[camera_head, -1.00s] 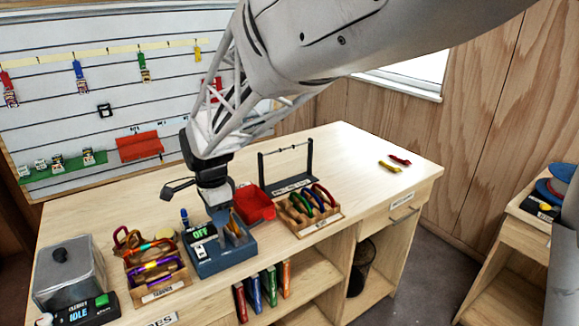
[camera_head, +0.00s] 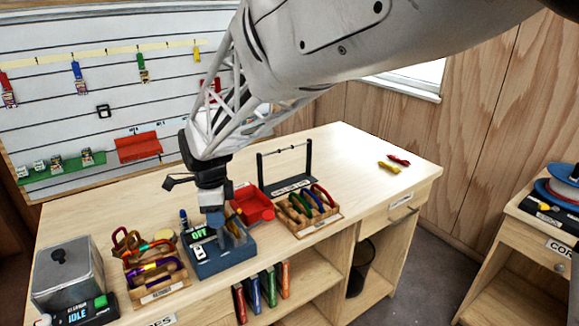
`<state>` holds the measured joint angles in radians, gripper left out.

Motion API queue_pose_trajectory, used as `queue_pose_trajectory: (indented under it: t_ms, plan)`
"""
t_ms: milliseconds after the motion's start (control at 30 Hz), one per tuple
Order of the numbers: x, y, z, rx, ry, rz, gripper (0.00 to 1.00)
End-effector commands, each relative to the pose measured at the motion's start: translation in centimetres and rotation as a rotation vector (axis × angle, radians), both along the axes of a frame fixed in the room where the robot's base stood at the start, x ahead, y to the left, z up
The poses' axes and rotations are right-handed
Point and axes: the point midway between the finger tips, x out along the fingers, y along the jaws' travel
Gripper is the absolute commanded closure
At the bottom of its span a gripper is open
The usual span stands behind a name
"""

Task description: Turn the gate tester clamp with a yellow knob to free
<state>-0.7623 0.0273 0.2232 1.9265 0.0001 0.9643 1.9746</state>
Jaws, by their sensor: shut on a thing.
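The tester (camera_head: 212,267) is a blue box on the bench front with a small screen reading what looks like OFF in green. My gripper (camera_head: 215,224) points down over the back of this box, its jaws close to the upright parts there. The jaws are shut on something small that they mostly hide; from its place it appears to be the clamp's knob. No yellow of the knob shows clearly, and the clamp's angle cannot be made out.
A wooden rack of carabiners (camera_head: 158,279) stands left of the tester, and a grey metal box (camera_head: 66,275) farther left. A red tray (camera_head: 252,204) and another carabiner rack (camera_head: 308,208) stand right. The bench's right rear is mostly clear.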

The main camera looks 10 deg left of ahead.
Motion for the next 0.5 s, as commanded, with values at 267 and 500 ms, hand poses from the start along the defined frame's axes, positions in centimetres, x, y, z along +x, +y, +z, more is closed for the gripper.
queue_pose_trajectory:
  t_ms: [267, 500]
  plan:
    - [0.01, -0.06, -0.02, 0.0, 0.0, -0.261, 1.0]
    - [0.0, -0.06, 0.03, 0.0, 0.0, -0.489, 1.0]
